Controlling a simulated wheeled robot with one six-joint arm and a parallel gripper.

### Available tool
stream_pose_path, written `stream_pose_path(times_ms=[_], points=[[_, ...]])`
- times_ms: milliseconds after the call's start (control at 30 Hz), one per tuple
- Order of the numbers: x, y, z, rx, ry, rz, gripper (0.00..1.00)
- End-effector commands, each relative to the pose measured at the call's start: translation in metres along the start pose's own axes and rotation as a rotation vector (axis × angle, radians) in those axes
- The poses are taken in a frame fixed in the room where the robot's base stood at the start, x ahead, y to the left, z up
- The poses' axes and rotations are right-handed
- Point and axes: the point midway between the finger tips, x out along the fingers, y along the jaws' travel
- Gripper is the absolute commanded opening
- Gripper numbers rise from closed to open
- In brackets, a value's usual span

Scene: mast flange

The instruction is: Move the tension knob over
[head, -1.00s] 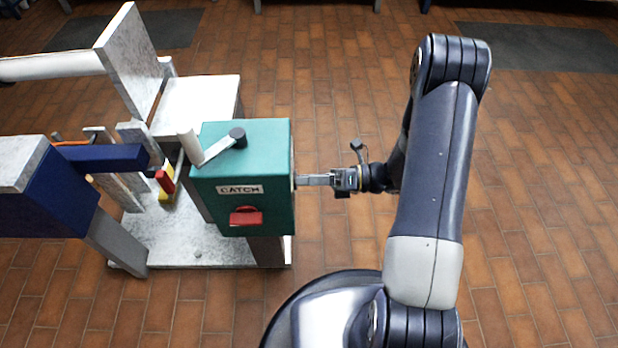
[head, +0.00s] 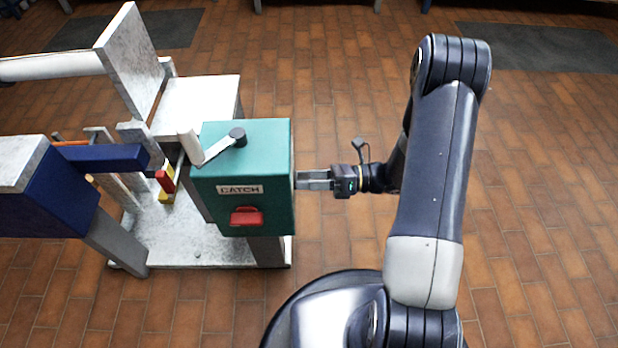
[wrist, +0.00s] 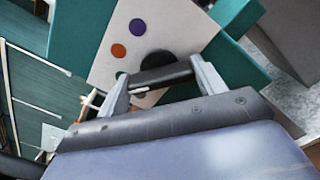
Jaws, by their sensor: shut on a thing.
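The tension knob (wrist: 160,77) is a dark bar with a round black hub behind it, on a white plate (wrist: 100,65) in the wrist view. The plate carries a purple dot (wrist: 137,27), an orange dot (wrist: 118,51) and a partly hidden greenish dot near my left finger. My gripper (wrist: 162,82) is shut on the knob, one finger at each end of the bar. In the head view my gripper (head: 299,180) reaches the right side of the teal box (head: 268,160); the knob is hidden there.
The teal box has a crank handle (head: 222,147) on top and a red catch (head: 246,217) on its front. A blue arm-like part (head: 105,158) and grey posts stand to the left.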

Motion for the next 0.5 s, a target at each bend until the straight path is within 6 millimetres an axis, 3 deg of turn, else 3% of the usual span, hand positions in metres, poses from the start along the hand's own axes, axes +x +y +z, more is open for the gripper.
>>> stream_pose_path(times_ms=[500], points=[[-0.0002,-0.0011,-0.0013,-0.460,0.001,-0.001,0.43]])
